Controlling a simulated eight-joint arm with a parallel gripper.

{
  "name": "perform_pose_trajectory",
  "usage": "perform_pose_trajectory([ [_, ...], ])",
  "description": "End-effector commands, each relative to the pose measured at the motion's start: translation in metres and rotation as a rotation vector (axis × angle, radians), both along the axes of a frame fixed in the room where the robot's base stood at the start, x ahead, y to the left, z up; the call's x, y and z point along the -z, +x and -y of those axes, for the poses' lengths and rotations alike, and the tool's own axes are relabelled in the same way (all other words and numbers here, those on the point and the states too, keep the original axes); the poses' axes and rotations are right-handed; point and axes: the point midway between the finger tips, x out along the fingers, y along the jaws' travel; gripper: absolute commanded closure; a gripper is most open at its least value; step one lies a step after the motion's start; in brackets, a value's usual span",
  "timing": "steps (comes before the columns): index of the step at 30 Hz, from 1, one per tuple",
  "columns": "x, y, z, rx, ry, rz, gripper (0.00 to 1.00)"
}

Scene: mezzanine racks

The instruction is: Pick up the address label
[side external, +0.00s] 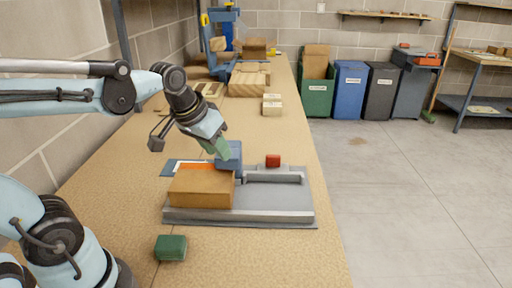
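I cannot clearly make out an address label. A flat white sheet with a dark blue border (171,168) lies on the bench behind a brown box and is partly hidden; I cannot tell if it is the label. An orange strip (198,167) shows at the box's back edge. My gripper (220,152) points down above the back of the brown box (201,190), next to a blue block (234,153). I cannot tell whether it touches the block or whether its fingers are open or shut.
The box sits on a grey tray-like fixture (270,205) with a raised bar. A small red block (273,161) is behind the bar. A green block (171,247) lies at the front. The bench's right front is clear.

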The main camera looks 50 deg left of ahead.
Motion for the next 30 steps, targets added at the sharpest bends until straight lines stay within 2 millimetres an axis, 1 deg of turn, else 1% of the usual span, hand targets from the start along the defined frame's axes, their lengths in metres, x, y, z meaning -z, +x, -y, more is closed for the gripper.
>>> perform_pose_trajectory([
  [1, -0.004, 0.010, -0.012, -0.042, -0.010, -0.028, 0.66],
  [4, -0.008, 0.025, -0.033, -0.116, -0.030, -0.087, 0.66],
  [9, -0.007, 0.049, -0.072, -0.243, -0.070, -0.184, 0.66],
  [11, -0.005, 0.056, -0.087, -0.288, -0.085, -0.218, 0.66],
  [15, 0.005, 0.070, -0.125, -0.393, -0.121, -0.296, 0.66],
  [18, 0.014, 0.076, -0.149, -0.461, -0.147, -0.347, 0.66],
  [21, 0.023, 0.080, -0.170, -0.516, -0.169, -0.388, 0.66],
  [25, 0.032, 0.081, -0.186, -0.561, -0.188, -0.423, 0.66],
  [30, 0.042, 0.081, -0.192, -0.580, -0.196, -0.436, 0.66],
])
